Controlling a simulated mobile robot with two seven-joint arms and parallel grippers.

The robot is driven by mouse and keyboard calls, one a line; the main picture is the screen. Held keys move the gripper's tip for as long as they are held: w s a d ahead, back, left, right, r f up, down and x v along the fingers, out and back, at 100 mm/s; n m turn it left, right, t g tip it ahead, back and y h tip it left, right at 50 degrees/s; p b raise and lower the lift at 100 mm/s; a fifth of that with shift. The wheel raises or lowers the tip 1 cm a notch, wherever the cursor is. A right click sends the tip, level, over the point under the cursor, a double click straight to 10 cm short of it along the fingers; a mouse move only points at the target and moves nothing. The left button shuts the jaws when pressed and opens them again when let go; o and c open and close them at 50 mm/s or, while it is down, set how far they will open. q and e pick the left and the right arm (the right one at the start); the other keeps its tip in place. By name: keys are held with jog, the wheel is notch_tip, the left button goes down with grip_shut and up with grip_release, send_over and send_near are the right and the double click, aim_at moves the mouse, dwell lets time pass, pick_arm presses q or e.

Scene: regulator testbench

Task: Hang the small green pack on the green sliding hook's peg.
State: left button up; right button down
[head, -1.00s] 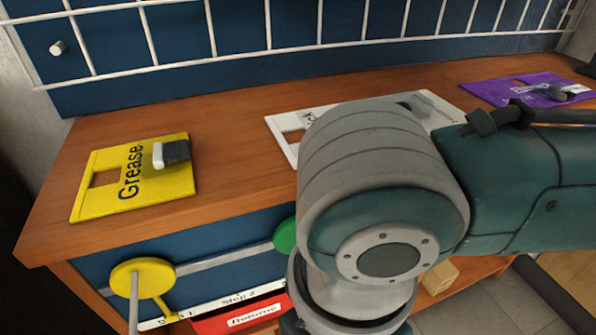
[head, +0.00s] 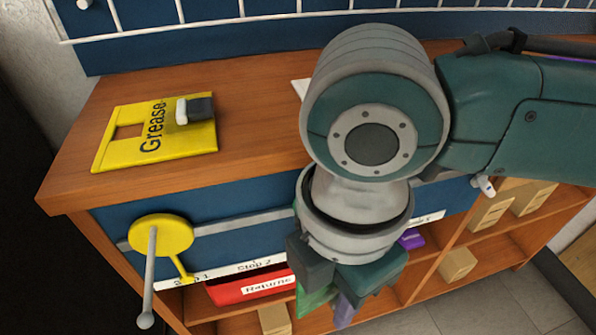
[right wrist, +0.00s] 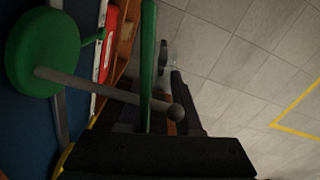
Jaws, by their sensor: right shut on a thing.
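The small green pack (head: 313,299) shows below my right wrist in the head view, partly hidden by the gripper. In the right wrist view it is a narrow green strip (right wrist: 148,55), seen nearly edge-on. My right gripper (head: 332,296) is shut on it, in front of the bench. The green sliding hook (right wrist: 42,52) is a round disc at the left of the right wrist view. Its grey peg (right wrist: 105,92) ends in a ball and crosses the strip in the picture; I cannot tell whether it passes through the pack. My wrist mostly hides this hook in the head view.
A yellow sliding hook (head: 162,236) with its peg stands on the rail at the left. A yellow Grease card (head: 158,134) lies on the bench top. Floor in front is clear.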

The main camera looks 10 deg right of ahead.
jog(key=shift+w, duration=0.1)
jog(key=c, duration=0.5)
grip_release()
jog(key=shift+w, duration=0.1)
jog(key=shift+r, duration=0.1)
